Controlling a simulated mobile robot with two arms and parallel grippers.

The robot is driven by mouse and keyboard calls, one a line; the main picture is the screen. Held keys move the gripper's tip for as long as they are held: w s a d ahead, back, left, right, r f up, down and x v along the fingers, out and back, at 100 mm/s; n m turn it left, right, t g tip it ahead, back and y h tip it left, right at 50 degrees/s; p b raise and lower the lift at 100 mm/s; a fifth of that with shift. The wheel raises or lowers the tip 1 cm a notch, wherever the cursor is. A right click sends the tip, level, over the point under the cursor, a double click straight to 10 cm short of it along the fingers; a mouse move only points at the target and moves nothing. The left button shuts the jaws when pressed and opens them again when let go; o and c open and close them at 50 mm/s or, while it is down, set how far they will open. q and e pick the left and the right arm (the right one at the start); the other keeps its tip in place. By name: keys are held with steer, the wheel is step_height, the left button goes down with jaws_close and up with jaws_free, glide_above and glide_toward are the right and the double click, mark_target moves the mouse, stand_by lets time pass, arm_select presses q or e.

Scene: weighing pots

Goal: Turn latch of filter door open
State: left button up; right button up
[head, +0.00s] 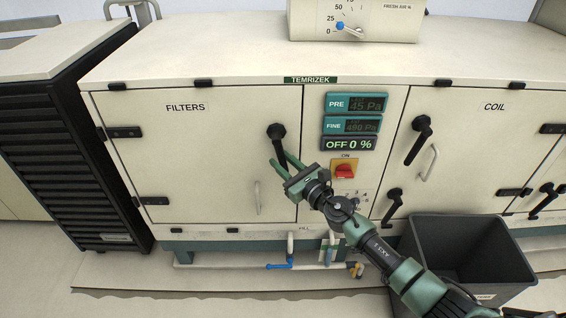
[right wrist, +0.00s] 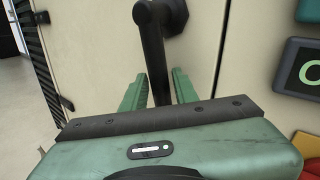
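The cream filter door (head: 200,150) is marked FILTERS and stands closed. Its black latch (head: 277,131) sits near the door's right edge, with the lever hanging down. My right gripper (head: 281,159) is at the lever, its green fingers pointing at the door. In the right wrist view the latch (right wrist: 155,50) runs down between the two open fingers of the gripper (right wrist: 158,82), with a gap visible on each side. The lever's lower end is hidden by the gripper body. My left gripper is not in view.
A display panel (head: 352,103) and a red ON switch (head: 344,171) are right of the latch. The COIL door (head: 480,140) has its own black latches. A dark open bin (head: 460,225) stands on the floor at right. A metal door handle (head: 257,198) is below the latch.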

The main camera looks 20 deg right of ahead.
jaws_close()
stand_by(1.4)
